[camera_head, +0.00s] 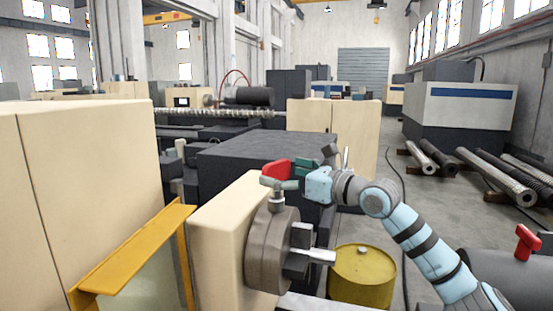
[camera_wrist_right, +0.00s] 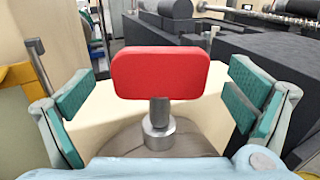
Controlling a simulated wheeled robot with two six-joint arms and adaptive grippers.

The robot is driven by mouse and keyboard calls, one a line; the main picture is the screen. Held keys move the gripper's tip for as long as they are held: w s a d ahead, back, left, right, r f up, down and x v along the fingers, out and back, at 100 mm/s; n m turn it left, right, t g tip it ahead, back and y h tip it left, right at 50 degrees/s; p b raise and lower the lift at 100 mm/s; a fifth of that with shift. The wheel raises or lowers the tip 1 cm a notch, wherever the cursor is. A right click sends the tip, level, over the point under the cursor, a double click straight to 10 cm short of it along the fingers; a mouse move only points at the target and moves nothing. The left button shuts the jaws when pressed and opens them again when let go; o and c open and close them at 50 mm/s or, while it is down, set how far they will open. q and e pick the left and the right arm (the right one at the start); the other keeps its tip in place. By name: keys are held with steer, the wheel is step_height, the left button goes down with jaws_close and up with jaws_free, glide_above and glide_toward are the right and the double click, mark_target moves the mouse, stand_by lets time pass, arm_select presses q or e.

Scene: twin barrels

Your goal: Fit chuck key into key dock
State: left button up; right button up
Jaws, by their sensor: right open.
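The chuck key's red handle (camera_head: 275,171) stands above the round grey chuck (camera_head: 262,250) in the head view. In the right wrist view the red handle (camera_wrist_right: 160,75) is upright, its grey stem (camera_wrist_right: 159,112) going down into a metal collar (camera_wrist_right: 159,133) on top of the chuck. My right gripper (camera_head: 287,175) is at the handle, with its teal-padded fingers apart on either side. In the wrist view, gaps show between the handle and both pads of the gripper (camera_wrist_right: 165,88). My left gripper is out of view. I cannot make out the key dock with certainty.
A cream headstock (camera_head: 215,240) carries the chuck. A yellow drum (camera_head: 362,275) stands beside it. A second red handle (camera_head: 527,242) sits on a dark cylinder (camera_head: 500,272) at the right. Steel bars (camera_head: 495,178) lie on the floor behind. A yellow frame (camera_head: 140,250) is at the left.

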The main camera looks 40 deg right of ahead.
steer(key=shift+w+a+r+p, duration=0.15)
steer(key=shift+w+r+p, duration=0.15)
steer(key=shift+w+r, duration=0.3)
steer(key=shift+w+a+f, duration=0.15)
steer(key=shift+w+f, duration=0.35)
steer(key=shift+s, duration=0.15)
steer(key=c, duration=1.5)
steer(key=shift+r, duration=0.15)
steer(key=shift+c, duration=0.3)
